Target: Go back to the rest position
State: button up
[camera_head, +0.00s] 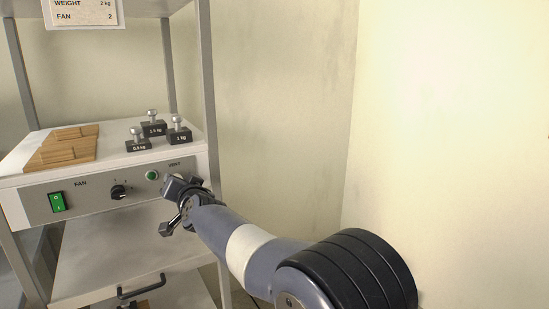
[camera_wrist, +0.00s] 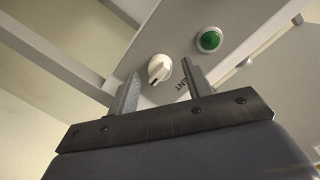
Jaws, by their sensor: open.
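My gripper (camera_head: 174,206) is open in front of the right end of the grey control panel (camera_head: 98,207), near the VENT label. In the wrist view the two fingers of my gripper (camera_wrist: 163,80) stand apart, with the white vent knob (camera_wrist: 159,68) showing between them. I cannot tell whether a finger touches the knob. In the head view my gripper mostly hides that knob. Nothing is held.
A black fan knob (camera_head: 119,192), green switch (camera_head: 57,202) and green button (camera_head: 152,175) are on the panel. Three weights (camera_head: 153,128) and wooden pieces (camera_head: 68,148) sit on top. A rack post (camera_head: 209,90) rises beside my gripper. A drawer handle (camera_head: 141,287) is below.

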jog(key=b+v, duration=0.1)
jog(key=v, duration=0.9)
jog(key=w+a+f+n+t+h+p, duration=0.1)
jog(key=w+a+n+p, duration=0.4)
jog(key=n+p, duration=0.8)
jog(key=w+n+t, duration=0.1)
jog(key=w+n, duration=0.2)
jog(key=n, duration=0.1)
jog(key=shift+w+a+f, duration=0.15)
jog(key=shift+w+a, duration=0.05)
jog(key=shift+a, duration=0.15)
dwell(0.6)
